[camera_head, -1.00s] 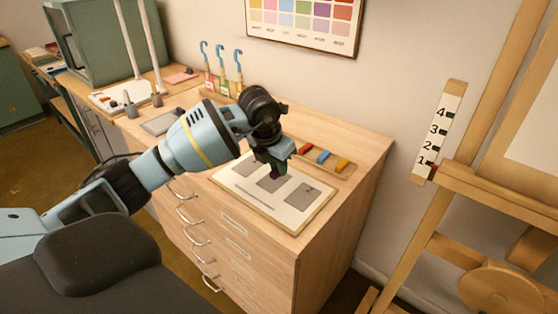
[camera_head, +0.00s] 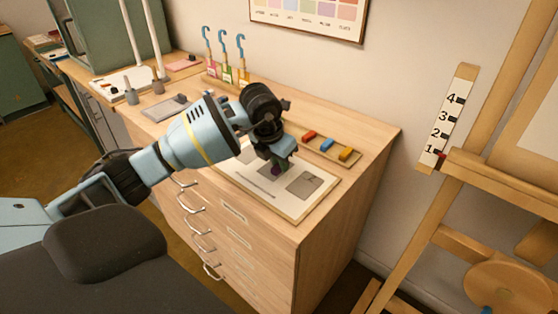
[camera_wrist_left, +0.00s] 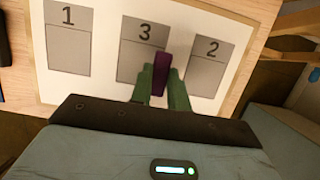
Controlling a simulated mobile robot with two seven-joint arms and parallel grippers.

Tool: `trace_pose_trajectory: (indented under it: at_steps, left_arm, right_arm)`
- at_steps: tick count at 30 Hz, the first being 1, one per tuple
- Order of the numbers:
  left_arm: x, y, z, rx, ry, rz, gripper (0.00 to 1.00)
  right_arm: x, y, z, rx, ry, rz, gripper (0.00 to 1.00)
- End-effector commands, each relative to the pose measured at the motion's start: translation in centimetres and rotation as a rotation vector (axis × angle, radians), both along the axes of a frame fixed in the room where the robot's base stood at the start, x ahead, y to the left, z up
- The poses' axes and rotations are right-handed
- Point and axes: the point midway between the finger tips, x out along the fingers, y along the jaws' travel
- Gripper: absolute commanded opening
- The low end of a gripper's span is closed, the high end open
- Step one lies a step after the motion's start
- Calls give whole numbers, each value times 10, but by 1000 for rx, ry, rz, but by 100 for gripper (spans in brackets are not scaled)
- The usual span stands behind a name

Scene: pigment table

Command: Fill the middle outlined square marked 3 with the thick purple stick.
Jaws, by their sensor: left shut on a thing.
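A white board (camera_head: 296,208) with outlined squares lies on the wooden cabinet top. In the left wrist view, squares marked 1 (camera_wrist_left: 68,50), 3 (camera_wrist_left: 132,62) and 2 (camera_wrist_left: 205,72) are grey inside, and 3 is in the middle. My left gripper (camera_head: 278,167) is over the middle of the board. In the left wrist view, the gripper (camera_wrist_left: 163,85) is shut on the thick purple stick (camera_wrist_left: 161,68), whose end lies over the right part of square 3. I cannot tell whether the stick touches the board. My right gripper is not in view.
A small wooden tray (camera_head: 317,155) behind the board holds red, blue and yellow sticks. Blue hooked tools (camera_head: 223,60) stand in a rack at the back. A grey pad (camera_head: 165,108) lies left. A wooden easel (camera_head: 425,200) stands at the right.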

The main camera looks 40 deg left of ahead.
Motion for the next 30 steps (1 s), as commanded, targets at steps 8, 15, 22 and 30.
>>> trace_pose_trajectory:
  at_steps: [8,15,22,30]
  left_arm:
    - [0,0,-5,0,1,0,0]
    - [0,0,-9,0,0,0,0]
    - [0,0,-13,0,0,0,0]
    - [0,0,-17,0,1,0,0]
  right_arm:
    - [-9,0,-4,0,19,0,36]
    - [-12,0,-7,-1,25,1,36]
    - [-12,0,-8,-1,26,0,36]
    - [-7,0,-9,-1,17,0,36]
